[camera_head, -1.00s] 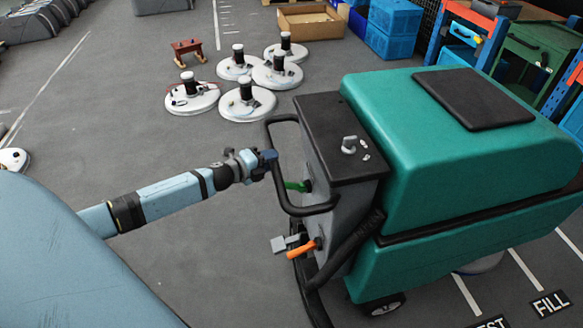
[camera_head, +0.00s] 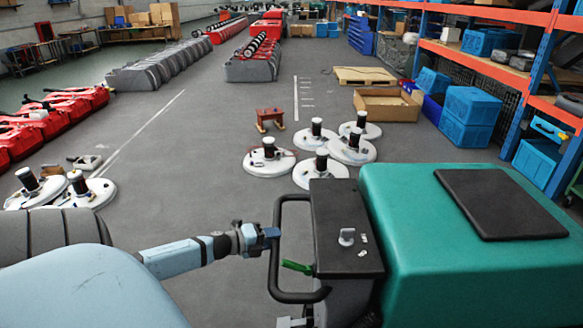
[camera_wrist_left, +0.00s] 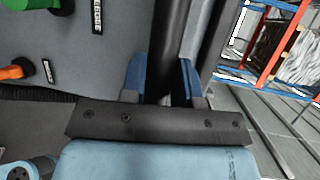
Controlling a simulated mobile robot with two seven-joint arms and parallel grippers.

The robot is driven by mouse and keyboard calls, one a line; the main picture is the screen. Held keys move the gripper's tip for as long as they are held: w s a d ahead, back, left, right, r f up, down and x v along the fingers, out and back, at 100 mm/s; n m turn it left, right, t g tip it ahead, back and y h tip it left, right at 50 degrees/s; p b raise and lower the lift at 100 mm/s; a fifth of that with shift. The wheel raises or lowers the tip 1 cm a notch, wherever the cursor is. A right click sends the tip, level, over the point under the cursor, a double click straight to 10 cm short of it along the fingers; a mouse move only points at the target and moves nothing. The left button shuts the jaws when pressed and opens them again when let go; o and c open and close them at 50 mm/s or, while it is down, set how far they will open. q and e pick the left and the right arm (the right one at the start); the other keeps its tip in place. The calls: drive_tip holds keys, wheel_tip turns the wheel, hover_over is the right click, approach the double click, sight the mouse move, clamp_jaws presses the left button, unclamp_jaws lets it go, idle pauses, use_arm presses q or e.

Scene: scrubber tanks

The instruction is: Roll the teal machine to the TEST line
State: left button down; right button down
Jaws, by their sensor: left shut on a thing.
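The teal machine (camera_head: 460,250) fills the lower right of the head view, with a black lid pad (camera_head: 500,203) and a dark control panel (camera_head: 346,230) at its left end. A black loop handle (camera_head: 300,297) sticks out from that end. My left gripper (camera_head: 271,236) is shut on the upright bar of this handle. In the left wrist view the blue fingers (camera_wrist_left: 160,82) sit on both sides of the dark bar (camera_wrist_left: 165,45). A green lever (camera_head: 297,267) is just right of the handle. The TEST line is not in view, nor is my right gripper.
Several white round discs with black hubs (camera_head: 268,163) lie beyond the machine, by a small red-brown stool (camera_head: 270,118). A cardboard box (camera_head: 388,105) and blue bins (camera_head: 468,115) stand near orange and blue racks at right. Grey floor is open left of centre.

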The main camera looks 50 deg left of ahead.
use_arm(q)
drive_tip(key=s+a, duration=0.4)
drive_tip(key=s, duration=0.1)
drive_tip(key=shift+s+a+p, duration=0.25)
drive_tip(key=shift+a+p, duration=0.05)
use_arm(e)
drive_tip(key=shift+s+d+r, duration=0.1)
drive_tip(key=shift+s+r, duration=0.1)
drive_tip(key=shift+r, duration=0.05)
use_arm(q)
drive_tip(key=shift+f, duration=0.1)
drive_tip(key=c, duration=1.1)
unclamp_jaws()
drive_tip(key=shift+o, duration=1.2)
drive_tip(key=shift+a, duration=0.1)
drive_tip(key=shift+s, duration=0.1)
use_arm(e)
drive_tip(key=shift+a+r, duration=0.2)
